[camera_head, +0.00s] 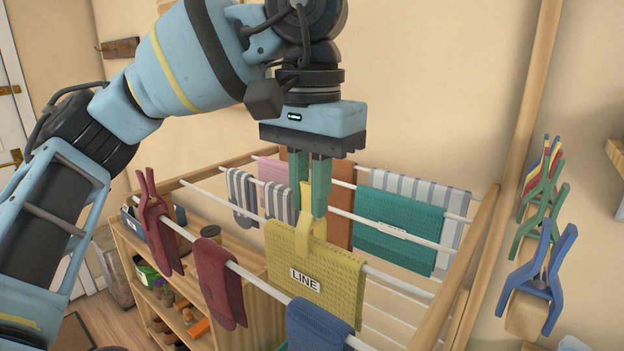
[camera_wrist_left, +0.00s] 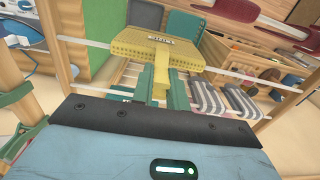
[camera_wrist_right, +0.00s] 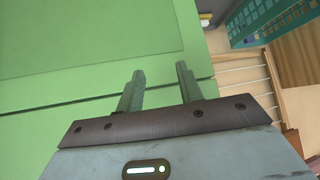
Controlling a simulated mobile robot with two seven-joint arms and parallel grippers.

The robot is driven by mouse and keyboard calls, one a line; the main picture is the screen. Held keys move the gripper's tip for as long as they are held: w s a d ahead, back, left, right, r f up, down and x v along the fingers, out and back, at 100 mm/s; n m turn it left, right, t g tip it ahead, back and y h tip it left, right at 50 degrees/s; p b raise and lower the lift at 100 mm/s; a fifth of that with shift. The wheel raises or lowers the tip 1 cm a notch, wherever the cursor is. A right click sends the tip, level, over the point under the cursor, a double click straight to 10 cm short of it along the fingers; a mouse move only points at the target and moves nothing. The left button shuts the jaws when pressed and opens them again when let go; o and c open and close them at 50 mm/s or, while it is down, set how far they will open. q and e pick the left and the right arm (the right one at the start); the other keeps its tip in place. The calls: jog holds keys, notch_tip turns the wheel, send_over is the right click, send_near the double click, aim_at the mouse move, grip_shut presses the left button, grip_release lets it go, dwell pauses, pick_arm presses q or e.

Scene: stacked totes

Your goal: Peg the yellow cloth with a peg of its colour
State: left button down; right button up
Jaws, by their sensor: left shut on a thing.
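The yellow cloth (camera_head: 340,275), with a label reading LINE, hangs over a rod of the drying rack. My left gripper (camera_head: 308,192) points down above it and is shut on a yellow peg (camera_head: 304,238). The peg's lower end overlaps the front of the cloth near its top edge; whether it grips the cloth and rod I cannot tell. In the left wrist view the peg (camera_wrist_left: 162,58) runs from the fingers to the cloth (camera_wrist_left: 150,45). My right gripper (camera_wrist_right: 158,85) is open and empty in front of a green surface (camera_wrist_right: 75,55).
A burgundy peg (camera_head: 160,230) sits on the front rod, beside a burgundy cloth (camera_head: 217,280). A blue cloth (camera_head: 318,325) hangs in front; a labelled teal cloth (camera_head: 400,235) and striped cloths hang behind. Several coloured pegs, including a blue one (camera_head: 540,275), hang at the right wall.

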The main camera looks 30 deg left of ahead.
pick_arm(q)
jog(key=shift+f, duration=0.65)
pick_arm(e)
jog(key=shift+s+a+f, duration=0.1)
jog(key=shift+s+f, duration=0.1)
jog(key=shift+f, duration=0.05)
pick_arm(q)
jog(key=c, duration=1.3)
grip_release()
notch_tip(320, 180, up, 7)
jog(key=shift+s+f+p, duration=0.1)
jog(key=shift+s+p, duration=0.05)
jog(key=shift+p, duration=0.4)
jog(key=shift+r, duration=0.5)
pick_arm(e)
jog(key=shift+w+d+r, duration=0.25)
jog(key=shift+w+r, duration=0.7)
jog(key=shift+r, duration=0.05)
